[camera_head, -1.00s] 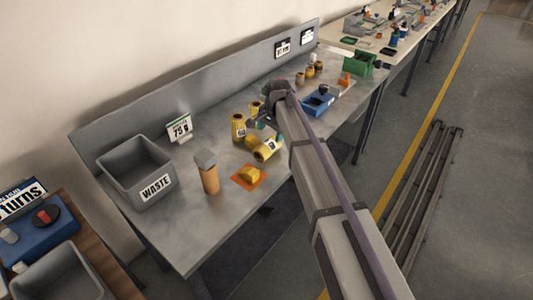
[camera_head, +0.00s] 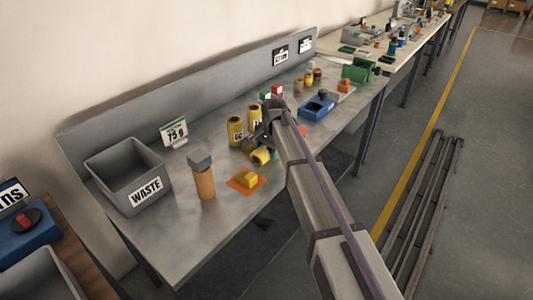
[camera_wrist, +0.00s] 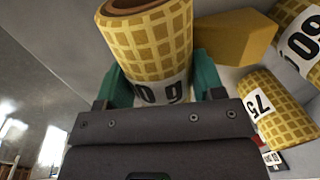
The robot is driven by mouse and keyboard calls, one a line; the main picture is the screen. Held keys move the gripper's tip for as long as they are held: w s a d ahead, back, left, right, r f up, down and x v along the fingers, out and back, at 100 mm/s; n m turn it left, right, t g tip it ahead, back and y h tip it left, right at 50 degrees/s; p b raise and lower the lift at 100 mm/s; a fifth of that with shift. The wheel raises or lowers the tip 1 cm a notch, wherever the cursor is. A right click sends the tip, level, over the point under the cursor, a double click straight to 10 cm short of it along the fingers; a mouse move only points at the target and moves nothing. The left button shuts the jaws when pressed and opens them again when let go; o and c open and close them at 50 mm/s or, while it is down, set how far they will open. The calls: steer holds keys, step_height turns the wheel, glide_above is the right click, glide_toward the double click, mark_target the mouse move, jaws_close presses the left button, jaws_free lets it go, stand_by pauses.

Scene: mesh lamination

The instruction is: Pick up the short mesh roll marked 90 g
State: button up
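In the wrist view a yellow mesh roll (camera_wrist: 150,45) with an open hollow end stands between the two green fingers of my gripper (camera_wrist: 160,85). Its label is partly covered by the gripper body; only "0 g" reads clearly. The fingers flank it closely on both sides, but whether they grip it is unclear. In the head view my gripper (camera_head: 256,142) is low over the bench, over a lying yellow roll (camera_head: 262,157). Two upright yellow rolls, one at the left (camera_head: 235,131) and one behind (camera_head: 254,117), stand beside it. In the wrist view other rolls read "60" (camera_wrist: 300,45) and "75" (camera_wrist: 262,100).
A yellow block (camera_head: 247,178) lies on an orange mat. An orange cylinder with a grey top (camera_head: 204,180) and a grey WASTE bin (camera_head: 128,180) stand left. A sign reading 75 g (camera_head: 174,132) stands behind. A blue bin (camera_head: 318,108) is to the right.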

steer(key=c, duration=0.5)
steer(key=shift+c, duration=0.2)
step_height(320, 180, up, 10)
steer(key=p, duration=1)
steer(key=shift+r, duration=0.25)
